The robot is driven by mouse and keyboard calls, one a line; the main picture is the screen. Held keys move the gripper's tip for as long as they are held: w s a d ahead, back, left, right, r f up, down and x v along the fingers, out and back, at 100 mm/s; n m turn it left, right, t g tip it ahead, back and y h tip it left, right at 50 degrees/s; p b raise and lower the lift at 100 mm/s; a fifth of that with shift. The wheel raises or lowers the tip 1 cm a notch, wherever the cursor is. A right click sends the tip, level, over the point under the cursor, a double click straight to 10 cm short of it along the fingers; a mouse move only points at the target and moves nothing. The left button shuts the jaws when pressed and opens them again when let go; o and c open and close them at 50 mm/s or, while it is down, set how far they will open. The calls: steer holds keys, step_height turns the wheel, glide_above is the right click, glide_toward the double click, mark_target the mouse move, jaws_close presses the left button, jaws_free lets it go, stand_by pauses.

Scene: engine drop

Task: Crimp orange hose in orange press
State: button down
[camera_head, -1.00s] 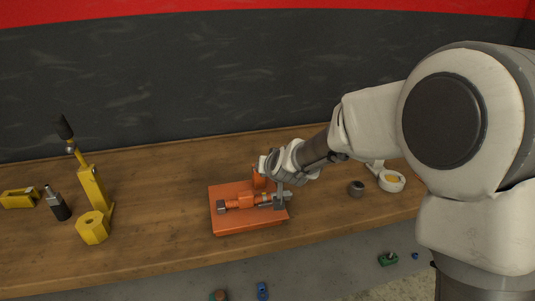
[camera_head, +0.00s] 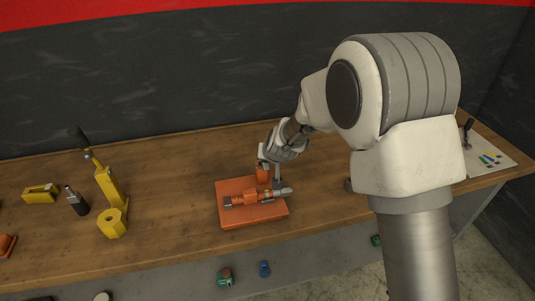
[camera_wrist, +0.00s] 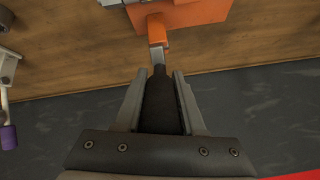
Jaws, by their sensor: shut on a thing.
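The orange press has a flat orange base (camera_head: 233,217) on the bench and shows at the top edge of the wrist view (camera_wrist: 205,14). An orange cylindrical piece with grey ends (camera_head: 250,199) lies along the base; I cannot tell which part is hose and which is press. An orange lever (camera_wrist: 157,28) with a grey shank runs to a dark handle (camera_wrist: 161,100). My gripper (camera_wrist: 160,88) is shut on this handle, with a finger on each side. In the head view my gripper (camera_head: 266,160) is at the back of the press and hides the handle.
A yellow press (camera_head: 108,188), a yellow hexagonal block (camera_head: 112,224), a black-and-grey fitting (camera_head: 76,201) and a yellow block (camera_head: 40,193) stand at left. A white board with coloured pieces (camera_head: 488,160) is at right. A purple-ended part (camera_wrist: 8,137) shows in the wrist view. A dark wall backs the bench.

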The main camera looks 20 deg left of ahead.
stand_by(0.4)
steer(key=c, duration=0.5)
jaws_free()
steer(key=p+v, duration=0.2)
steer(key=v, duration=1.5)
steer(key=shift+r, duration=0.25)
